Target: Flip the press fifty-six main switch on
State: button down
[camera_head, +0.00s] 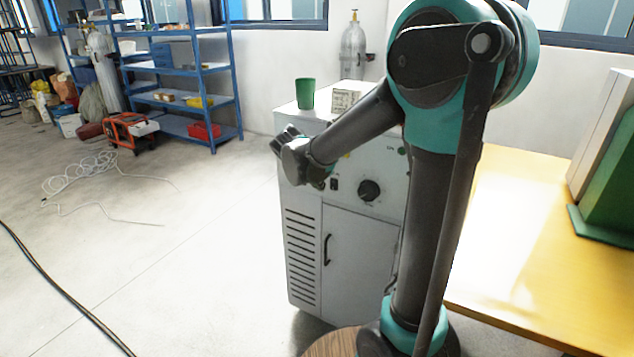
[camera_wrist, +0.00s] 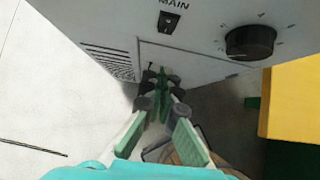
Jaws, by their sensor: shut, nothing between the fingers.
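The main switch is a small black rocker (camera_wrist: 168,22) on the grey machine front, beside a printed MAIN label (camera_wrist: 174,4). In the head view the switch (camera_head: 334,184) sits left of the round black knob (camera_head: 369,190). I cannot tell which way the rocker is set. My gripper (camera_wrist: 157,82) is shut and empty, its fingertips below the switch in the wrist view, apart from it in the picture. The gap to the panel is unclear. In the head view my wrist is left of the switch and the fingertips are hard to make out.
The grey cabinet (camera_head: 354,250) has a door with a handle (camera_head: 326,249) and vents. A green cup (camera_head: 305,93) and a small box (camera_head: 345,101) stand on top. A yellow table (camera_head: 540,250) is to the right. Open floor lies left, with a loose cable (camera_head: 60,290).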

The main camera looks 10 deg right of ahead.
aim_at(330, 186)
jog(key=shift+w+d+f, duration=0.7)
jog(key=shift+w+f, duration=0.05)
jog(key=shift+w, duration=0.2)
jog(key=shift+w+d+f, duration=0.65)
jog(key=shift+w+f, duration=0.05)
jog(key=shift+w, duration=0.2)
jog(key=shift+w+d+f, duration=0.7)
jog(key=shift+w+f, duration=0.05)
jog(key=shift+w, duration=0.2)
jog(key=shift+w+d+f, duration=0.1)
jog(key=shift+w+d, duration=0.05)
jog(key=shift+w, duration=0.1)
jog(key=shift+r, duration=0.85)
